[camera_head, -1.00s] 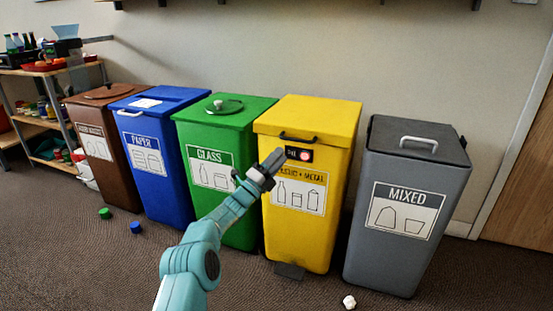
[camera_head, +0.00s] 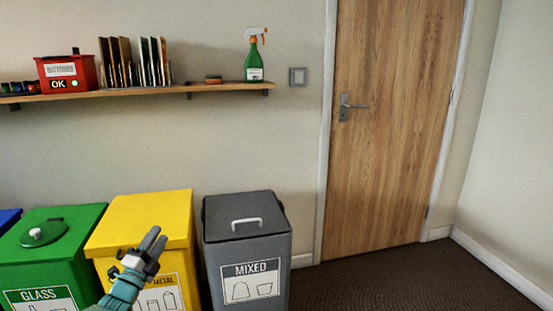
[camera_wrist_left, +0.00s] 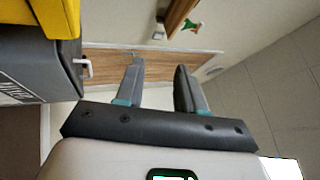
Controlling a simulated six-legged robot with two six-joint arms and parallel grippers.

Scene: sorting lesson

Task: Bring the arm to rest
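My left gripper (camera_head: 157,237) shows in the head view in front of the yellow bin (camera_head: 150,208), with its fingers pointing up. In the left wrist view the two fingers (camera_wrist_left: 160,68) stand apart with nothing between them, so it is open and empty. Whether it touches the yellow bin cannot be told, but no contact shows. My right gripper is in neither view.
A grey MIXED bin (camera_head: 246,255) stands right of the yellow bin, a green GLASS bin (camera_head: 78,230) left of it. A wall shelf (camera_head: 215,90) holds a red box (camera_head: 67,73) and spray bottle (camera_head: 255,60). Floor before the wooden door (camera_head: 390,150) is clear.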

